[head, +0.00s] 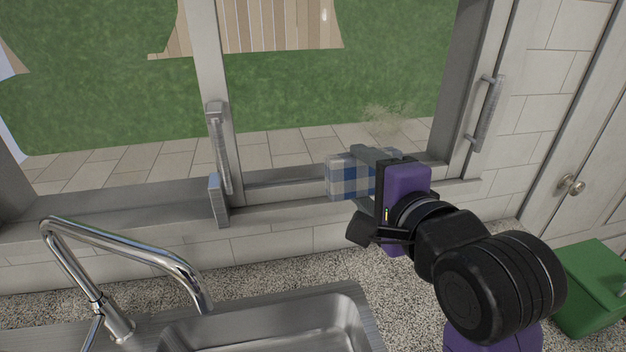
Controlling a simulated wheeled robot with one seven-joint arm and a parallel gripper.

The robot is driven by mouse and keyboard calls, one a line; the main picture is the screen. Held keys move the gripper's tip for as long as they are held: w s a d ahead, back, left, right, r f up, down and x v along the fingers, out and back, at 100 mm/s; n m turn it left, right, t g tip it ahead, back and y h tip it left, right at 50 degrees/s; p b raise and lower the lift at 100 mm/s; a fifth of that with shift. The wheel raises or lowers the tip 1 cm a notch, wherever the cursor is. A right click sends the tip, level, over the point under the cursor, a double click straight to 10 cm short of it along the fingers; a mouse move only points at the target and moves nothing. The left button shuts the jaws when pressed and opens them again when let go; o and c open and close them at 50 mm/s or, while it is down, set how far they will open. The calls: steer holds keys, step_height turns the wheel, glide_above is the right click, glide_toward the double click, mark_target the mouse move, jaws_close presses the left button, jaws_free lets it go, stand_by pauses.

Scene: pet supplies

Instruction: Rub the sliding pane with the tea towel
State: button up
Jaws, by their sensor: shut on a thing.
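The tea towel (342,178) is blue, white and grey checked and folded into a small pad. My gripper (365,175) is shut on it and holds it up at the lower part of the sliding pane (330,105). The towel is close to the pane's lower frame; I cannot tell whether it touches the glass. A faint brownish smudge (385,120) shows on the pane just above and right of my gripper. Part of the towel is hidden behind the gripper's fingers.
A chrome tap (120,255) and steel sink (270,325) stand at the lower left. Window handles (218,150) and (486,112) stick out from the frames. A green box (590,290) sits at the right on the speckled counter (290,270).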

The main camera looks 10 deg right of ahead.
mark_target(351, 134)
steer(key=shift+w+d+r+m+t+h, duration=0.1)
steer(key=shift+d+r+m+t+h, duration=0.2)
steer(key=shift+d+h, duration=0.1)
steer(key=shift+d+r+t+h, duration=0.3)
steer(key=shift+d+t, duration=0.1)
steer(key=shift+t, duration=0.3)
steer(key=shift+w+r+t, duration=0.1)
steer(key=shift+t, duration=0.2)
steer(key=shift+w+b, duration=0.6)
steer(key=shift+w, duration=2.3)
steer(key=shift+w, duration=1)
